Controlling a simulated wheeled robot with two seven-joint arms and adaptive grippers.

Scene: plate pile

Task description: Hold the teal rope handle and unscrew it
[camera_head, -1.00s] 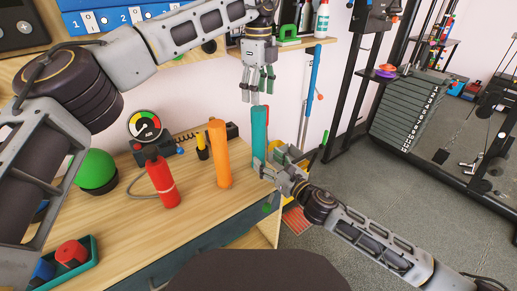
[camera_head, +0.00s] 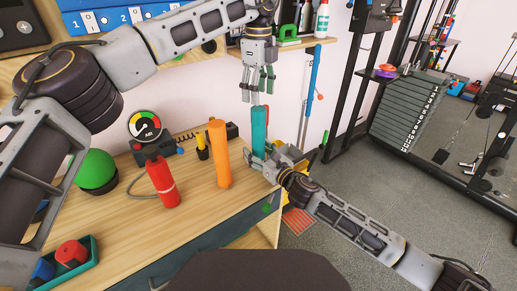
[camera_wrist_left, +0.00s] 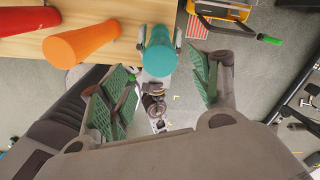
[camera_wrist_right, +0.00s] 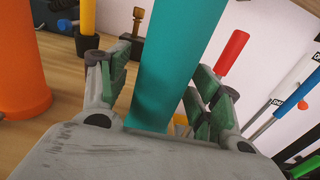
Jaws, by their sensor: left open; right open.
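The teal handle (camera_head: 259,131) stands upright at the right end of the wooden bench. My left gripper (camera_head: 257,97) is above it, pointing down, open and empty. In the left wrist view the teal handle's round top (camera_wrist_left: 160,58) lies between the spread green-padded fingers. My right gripper (camera_head: 256,158) is low at the handle's lower part, coming from the right. In the right wrist view the teal handle (camera_wrist_right: 175,65) rises between its open fingers, which show no clear grip on it. The handle's base is hidden by the right gripper.
An orange cylinder (camera_head: 219,153) stands just left of the teal one. A red cylinder (camera_head: 162,182), a green ball (camera_head: 97,170) and a gauge (camera_head: 145,126) are further left on the bench (camera_head: 195,215). A shelf with bottles (camera_head: 322,20) is behind.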

